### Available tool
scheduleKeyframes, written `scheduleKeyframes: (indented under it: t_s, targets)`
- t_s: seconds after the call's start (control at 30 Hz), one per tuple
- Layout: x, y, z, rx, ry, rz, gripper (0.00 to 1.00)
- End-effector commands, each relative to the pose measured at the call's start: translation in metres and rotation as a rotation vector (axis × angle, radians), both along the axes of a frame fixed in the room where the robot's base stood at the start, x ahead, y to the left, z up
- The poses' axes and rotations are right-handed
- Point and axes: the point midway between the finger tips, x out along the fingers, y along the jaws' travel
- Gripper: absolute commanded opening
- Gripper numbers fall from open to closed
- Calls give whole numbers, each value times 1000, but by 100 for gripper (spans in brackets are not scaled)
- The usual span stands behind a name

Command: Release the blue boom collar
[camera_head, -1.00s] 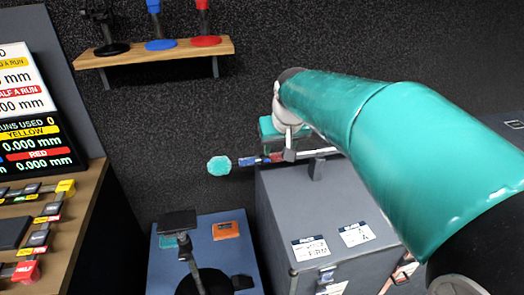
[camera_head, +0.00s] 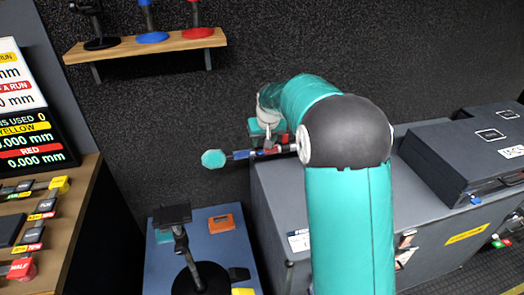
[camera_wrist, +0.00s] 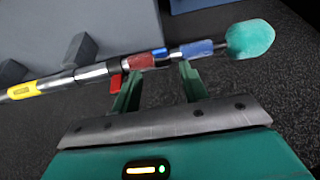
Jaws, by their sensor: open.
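A boom pole with a round teal tip (camera_wrist: 250,39) crosses the wrist view. The blue collar (camera_wrist: 197,48) sits just behind the tip. A small bright blue piece (camera_wrist: 160,52) lies between it and the red collar (camera_wrist: 141,62). My gripper (camera_wrist: 158,70) is open, its fingers apart just below the pole. The right finger is near the blue collar, the left near the red collar and its red lever (camera_wrist: 115,83). I cannot tell whether either finger touches. In the head view the teal tip (camera_head: 214,158) juts left; my arm hides part of the pole.
The pole rests above a grey case (camera_head: 265,190); a block-like support (camera_wrist: 80,50) stands close to it. A blue-topped stand (camera_head: 165,260) is below the tip. A wooden shelf (camera_head: 150,47) is on the wall. A dark case (camera_head: 470,155) lies right. Space around the tip is clear.

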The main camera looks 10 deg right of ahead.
Motion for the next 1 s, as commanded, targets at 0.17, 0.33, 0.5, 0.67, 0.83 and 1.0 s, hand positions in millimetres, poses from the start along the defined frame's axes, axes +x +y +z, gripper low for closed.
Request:
scheduleKeyframes:
  t_s: [0.17,0.33,0.5,0.67,0.83,1.0]
  targets:
    - [13,0,-34,0,3,0,44]
    - [23,0,-56,0,1,1,44]
    - [27,0,-65,0,-2,0,44]
    - [28,0,-66,0,-2,0,44]
    - [28,0,-66,0,-1,0,28]
    - [27,0,-66,0,-1,0,0]
